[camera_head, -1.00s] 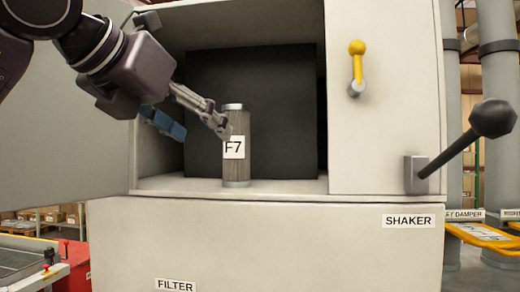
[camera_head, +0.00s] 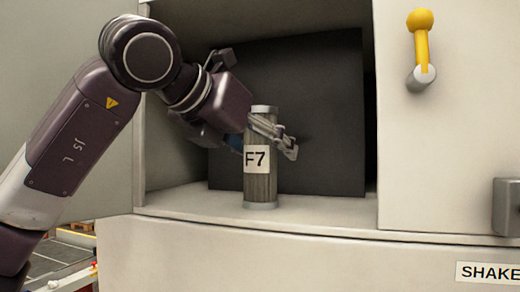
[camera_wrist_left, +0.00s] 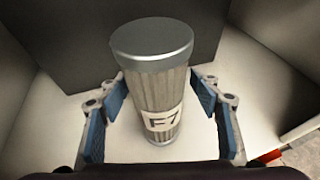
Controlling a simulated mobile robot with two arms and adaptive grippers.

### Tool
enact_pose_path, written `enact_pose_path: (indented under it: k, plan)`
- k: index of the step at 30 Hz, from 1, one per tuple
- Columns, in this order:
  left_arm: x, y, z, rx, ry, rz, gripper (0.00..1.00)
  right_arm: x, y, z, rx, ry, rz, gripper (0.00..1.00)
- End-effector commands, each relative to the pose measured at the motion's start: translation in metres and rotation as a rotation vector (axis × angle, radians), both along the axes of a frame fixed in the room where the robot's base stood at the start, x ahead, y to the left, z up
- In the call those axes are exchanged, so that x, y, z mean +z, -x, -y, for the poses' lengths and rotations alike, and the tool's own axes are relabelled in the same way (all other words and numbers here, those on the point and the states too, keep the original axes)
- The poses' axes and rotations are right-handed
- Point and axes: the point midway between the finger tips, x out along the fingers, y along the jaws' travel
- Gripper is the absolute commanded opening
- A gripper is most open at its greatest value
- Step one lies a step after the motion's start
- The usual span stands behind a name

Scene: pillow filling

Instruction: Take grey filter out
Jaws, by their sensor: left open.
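The grey filter (camera_head: 260,185) is a pleated upright cylinder with metal end caps and an "F7" label. It stands on the floor of the open cabinet compartment (camera_head: 180,198). My left gripper (camera_head: 262,140) reaches in from the left at the filter's upper half. In the left wrist view the filter (camera_wrist_left: 155,85) stands between the two blue-padded fingers of the left gripper (camera_wrist_left: 160,118). The fingers are open, with a gap on both sides of the filter. One finger is mostly hidden behind the filter in the head view. My right gripper is not in view.
A dark panel (camera_head: 320,110) stands behind the filter. The compartment's side walls and front lip (camera_head: 320,228) bound the space. A yellow-knobbed handle (camera_head: 421,45) sits on the cabinet front at the right. Compartment floor right of the filter is clear.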

Motion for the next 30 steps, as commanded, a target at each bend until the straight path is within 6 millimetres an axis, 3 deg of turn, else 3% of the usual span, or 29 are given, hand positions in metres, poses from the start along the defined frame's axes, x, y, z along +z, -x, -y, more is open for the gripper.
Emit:
enact_pose_path:
  k: [1, 6, 16, 30]
  plan:
    - [0.001, -0.007, 0.003, -0.001, -0.002, -0.004, 0.58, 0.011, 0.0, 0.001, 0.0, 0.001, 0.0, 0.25]
    - [-0.009, -0.025, 0.013, -0.002, -0.002, -0.004, 0.58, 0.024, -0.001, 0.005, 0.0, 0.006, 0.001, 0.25]
    - [-0.015, -0.032, 0.017, 0.0, -0.001, 0.0, 0.58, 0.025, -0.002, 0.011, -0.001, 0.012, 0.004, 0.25]
    - [-0.015, -0.032, 0.017, 0.0, -0.002, -0.001, 0.07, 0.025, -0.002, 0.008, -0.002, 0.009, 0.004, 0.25]
